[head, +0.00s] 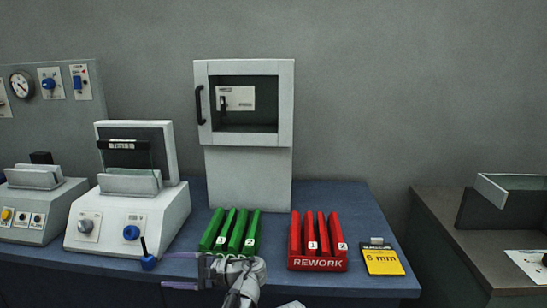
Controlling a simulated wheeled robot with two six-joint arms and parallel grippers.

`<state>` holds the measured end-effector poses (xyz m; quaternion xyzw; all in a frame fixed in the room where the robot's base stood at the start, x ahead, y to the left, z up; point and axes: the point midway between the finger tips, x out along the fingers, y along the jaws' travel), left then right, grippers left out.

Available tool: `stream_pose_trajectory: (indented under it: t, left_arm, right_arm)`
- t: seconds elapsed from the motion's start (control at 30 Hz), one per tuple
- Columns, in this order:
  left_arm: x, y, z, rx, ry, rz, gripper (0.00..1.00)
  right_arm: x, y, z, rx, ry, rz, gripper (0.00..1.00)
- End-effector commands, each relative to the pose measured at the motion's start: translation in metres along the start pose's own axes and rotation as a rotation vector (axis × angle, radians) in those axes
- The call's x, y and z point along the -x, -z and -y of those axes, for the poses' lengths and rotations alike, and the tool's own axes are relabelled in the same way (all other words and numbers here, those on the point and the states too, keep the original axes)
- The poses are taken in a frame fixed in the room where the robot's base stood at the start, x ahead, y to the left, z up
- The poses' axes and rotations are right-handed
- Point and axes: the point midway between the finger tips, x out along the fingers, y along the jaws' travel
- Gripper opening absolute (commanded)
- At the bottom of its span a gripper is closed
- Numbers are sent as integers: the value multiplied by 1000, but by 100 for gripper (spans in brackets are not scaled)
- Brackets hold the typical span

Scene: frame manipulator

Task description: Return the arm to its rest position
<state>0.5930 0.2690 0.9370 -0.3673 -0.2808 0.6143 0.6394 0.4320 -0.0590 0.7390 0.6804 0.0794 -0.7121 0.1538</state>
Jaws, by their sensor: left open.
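My left gripper (172,271) is low in the head view, with its two purple fingers pointing left and spread apart. I see nothing between them. My white left arm (245,277) comes up from the bottom edge and bends to the gripper, in front of the green rack (230,232). The gripper is just below and right of a blue-knobbed lever (148,259) in the picture; I cannot tell if they touch. My right gripper is not in view.
A blue bench (366,206) holds a white machine (125,215), a red REWORK rack (318,264), a yellow "6 min" card (383,262) and a cabinet (248,175) with a black handle. Another machine (40,207) stands left. A dark counter (440,215) stands right, past a gap.

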Motion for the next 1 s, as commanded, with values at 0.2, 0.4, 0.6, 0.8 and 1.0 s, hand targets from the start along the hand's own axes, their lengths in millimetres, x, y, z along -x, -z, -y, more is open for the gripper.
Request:
stream_pose_trajectory:
  t: [0.2, 0.4, 0.6, 0.8, 1.0]
  left_arm:
    - [5, 7, -29, 36, -96, -82, 77]
    - [19, 17, -72, 88, -250, -196, 77]
    - [55, 27, -138, 164, -511, -347, 77]
    - [117, 27, -206, 239, -859, -478, 77]
    - [173, 16, -246, 272, -1129, -533, 77]
  right_arm:
    - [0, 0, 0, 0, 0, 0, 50]
    - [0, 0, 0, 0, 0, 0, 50]
    - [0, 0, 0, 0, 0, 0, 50]
    - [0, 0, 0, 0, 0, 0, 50]
    - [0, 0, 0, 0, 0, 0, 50]
